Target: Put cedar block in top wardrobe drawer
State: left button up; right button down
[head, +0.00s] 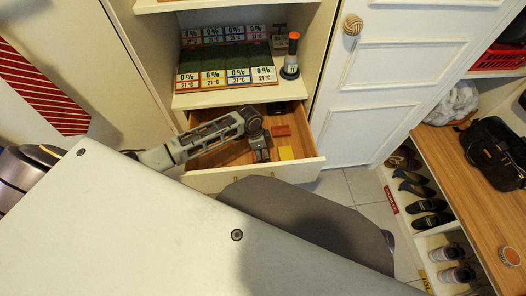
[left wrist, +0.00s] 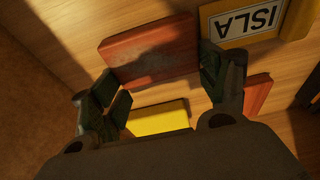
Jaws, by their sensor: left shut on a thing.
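The top wardrobe drawer (head: 306,166) stands open under the shelf in the head view. My left gripper (head: 262,153) reaches down into it from the left. In the left wrist view my left gripper (left wrist: 165,80) is shut on a reddish-brown block, the cedar block (left wrist: 150,50), with a finger at each end. The gripper hides this block in the head view, and I cannot tell whether it touches the drawer floor. A yellow block (head: 286,153) lies in the drawer right of the gripper, also in the wrist view (left wrist: 158,118). My right gripper is not in view.
Another red block (left wrist: 258,92) and a yellow-framed "ISLA" tag (left wrist: 250,20) lie near the gripper. Above the drawer, a shelf holds several labelled cards (head: 213,78) and a dark orange-topped object (head: 291,56). A white door (head: 375,90) stands close on the right.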

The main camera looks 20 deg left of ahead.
pick_arm(q)
jog(key=shift+f, duration=0.1)
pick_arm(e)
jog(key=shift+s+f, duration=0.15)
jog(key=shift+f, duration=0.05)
pick_arm(q)
jog(key=o, duration=1)
jog(key=shift+r, duration=0.6)
jog(key=p+v, duration=0.2)
jog(key=v, duration=0.3)
jog(key=shift+s+a+r, duration=0.1)
jog(key=shift+r, duration=0.1)
jog(key=shift+p+v, duration=0.7)
jog(key=shift+v, duration=2.1)
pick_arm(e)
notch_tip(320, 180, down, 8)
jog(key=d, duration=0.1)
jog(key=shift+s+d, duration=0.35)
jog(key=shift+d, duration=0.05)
